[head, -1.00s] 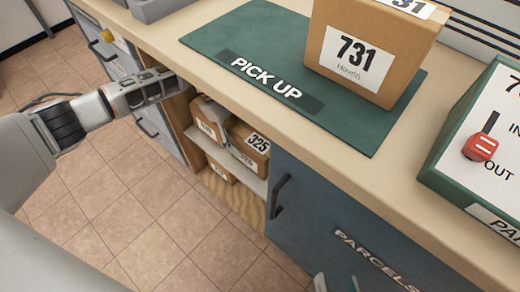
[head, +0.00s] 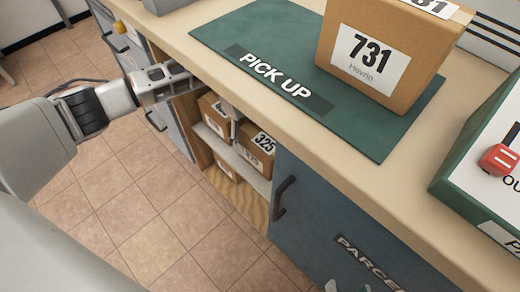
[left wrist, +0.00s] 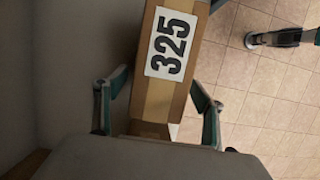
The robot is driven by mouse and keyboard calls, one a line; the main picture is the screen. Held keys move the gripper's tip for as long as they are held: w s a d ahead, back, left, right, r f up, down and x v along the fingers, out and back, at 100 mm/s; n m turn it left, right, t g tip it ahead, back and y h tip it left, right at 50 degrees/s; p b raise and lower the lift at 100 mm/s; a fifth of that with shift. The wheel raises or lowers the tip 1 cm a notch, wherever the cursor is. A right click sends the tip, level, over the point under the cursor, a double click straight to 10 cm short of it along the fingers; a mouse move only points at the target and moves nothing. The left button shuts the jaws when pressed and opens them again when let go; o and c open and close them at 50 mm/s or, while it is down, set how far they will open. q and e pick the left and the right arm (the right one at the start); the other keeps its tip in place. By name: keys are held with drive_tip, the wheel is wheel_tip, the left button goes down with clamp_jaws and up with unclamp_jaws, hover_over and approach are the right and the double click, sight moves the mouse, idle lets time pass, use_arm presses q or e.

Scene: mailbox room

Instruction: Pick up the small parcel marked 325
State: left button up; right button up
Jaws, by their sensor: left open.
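The small brown parcel marked 325 (head: 254,158) sits on the upper shelf of the open cabinet under the counter. In the left wrist view the parcel (left wrist: 158,98) lies between the two fingers, its 325 label facing the camera. My left gripper (left wrist: 160,86) is open, with one finger on each side of the parcel; I cannot tell whether either finger touches it. In the head view my left wrist is at the cabinet opening and the counter edge hides most of the gripper. Tips of my right gripper (head: 347,286) show at the bottom edge.
Another parcel (head: 213,114) stands beside it on the shelf (head: 232,160), and one more (head: 226,170) is below. The PARCELS door (head: 330,220) is right of the opening. Above, the counter holds a green PICK UP mat (head: 225,40) with box 731 (head: 400,45).

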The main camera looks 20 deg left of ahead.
sight(259, 138)
use_arm(q)
drive_tip(key=d, duration=0.1)
drive_tip(key=s+d, duration=0.1)
drive_tip(key=d, duration=0.1)
drive_tip(key=shift+d, duration=0.1)
drive_tip(key=x, duration=0.1)
drive_tip(key=b+x, duration=0.1)
drive_tip(key=x, duration=0.1)
drive_tip(key=shift+s+d+f, duration=0.15)
drive_tip(key=shift+s+f, duration=0.05)
drive_tip(key=shift+s, duration=0.05)
drive_tip(key=shift+w, duration=0.1)
drive_tip(key=shift+r, duration=0.25)
use_arm(e)
drive_tip(key=shift+s+a+f+m, duration=0.1)
drive_tip(key=shift+s+a+m, duration=0.1)
drive_tip(key=shift+a+m, duration=0.2)
drive_tip(key=shift+s+a+f+m, duration=0.1)
drive_tip(key=shift+s+a+m, duration=0.15)
drive_tip(key=shift+a, duration=0.2)
use_arm(q)
drive_tip(key=shift+f, duration=0.3)
use_arm(e)
drive_tip(key=shift+w+d, duration=0.15)
drive_tip(key=shift+w, duration=0.05)
